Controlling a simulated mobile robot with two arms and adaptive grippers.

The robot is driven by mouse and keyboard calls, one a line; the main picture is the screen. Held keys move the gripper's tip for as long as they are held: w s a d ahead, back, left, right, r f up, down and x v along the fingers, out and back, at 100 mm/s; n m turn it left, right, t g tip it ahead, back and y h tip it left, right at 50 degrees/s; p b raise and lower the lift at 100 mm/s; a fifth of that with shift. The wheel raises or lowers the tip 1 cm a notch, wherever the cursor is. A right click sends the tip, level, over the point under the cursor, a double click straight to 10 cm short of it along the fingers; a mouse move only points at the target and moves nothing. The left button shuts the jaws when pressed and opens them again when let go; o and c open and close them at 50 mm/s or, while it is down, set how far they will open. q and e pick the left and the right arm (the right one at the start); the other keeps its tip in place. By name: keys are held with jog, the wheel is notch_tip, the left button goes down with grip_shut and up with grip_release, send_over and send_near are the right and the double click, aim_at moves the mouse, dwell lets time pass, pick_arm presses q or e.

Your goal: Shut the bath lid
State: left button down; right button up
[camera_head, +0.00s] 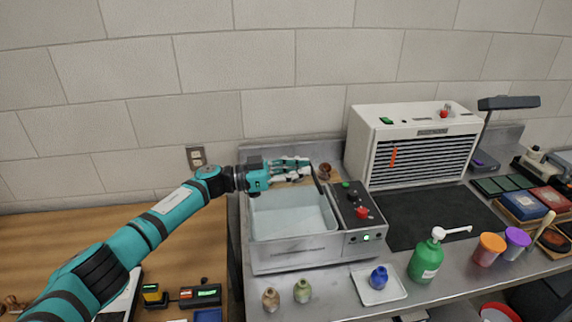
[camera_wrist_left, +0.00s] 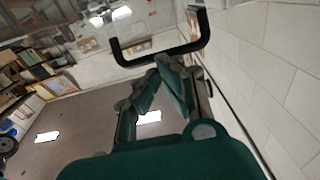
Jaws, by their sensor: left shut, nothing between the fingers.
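The bath (camera_head: 295,262) is a metal tank with a pale interior, standing on the steel counter, and its top is open in the head view. A control box with a red knob and green light (camera_head: 360,213) adjoins its right side. My left gripper (camera_head: 306,167) is above the bath's back edge, shut and empty, pointing right. A dark handle (camera_head: 317,181) shows just beyond its fingertips. In the left wrist view the black U-shaped handle (camera_wrist_left: 160,58) lies just ahead of my fingers (camera_wrist_left: 178,72); contact is unclear. The lid panel itself is hard to make out. My right gripper is out of view.
Small bottles (camera_head: 302,291) and a white dish (camera_head: 379,286) stand in front of the bath. A green pump bottle (camera_head: 425,262) is to the right. A white louvred cabinet (camera_head: 415,145) stands behind right, and the block wall (camera_head: 280,60) is close behind.

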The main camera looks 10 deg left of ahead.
aim_at(312, 184)
pick_arm(q)
jog(key=d+f+y+p, duration=0.1)
jog(key=w+d+f+y+p, duration=0.1)
jog(key=f, duration=0.1)
jog(key=d+f+g+y+p, duration=0.1)
jog(key=shift+w+f, duration=0.15)
jog(key=shift+f, duration=0.15)
jog(key=shift+d+f+y, duration=0.3)
jog(key=shift+f+y, duration=0.2)
jog(key=shift+f, duration=0.1)
jog(key=shift+d+f+y+p, duration=0.15)
jog(key=shift+f+y+p, duration=0.15)
jog(key=shift+f, duration=0.15)
jog(key=shift+r, duration=0.15)
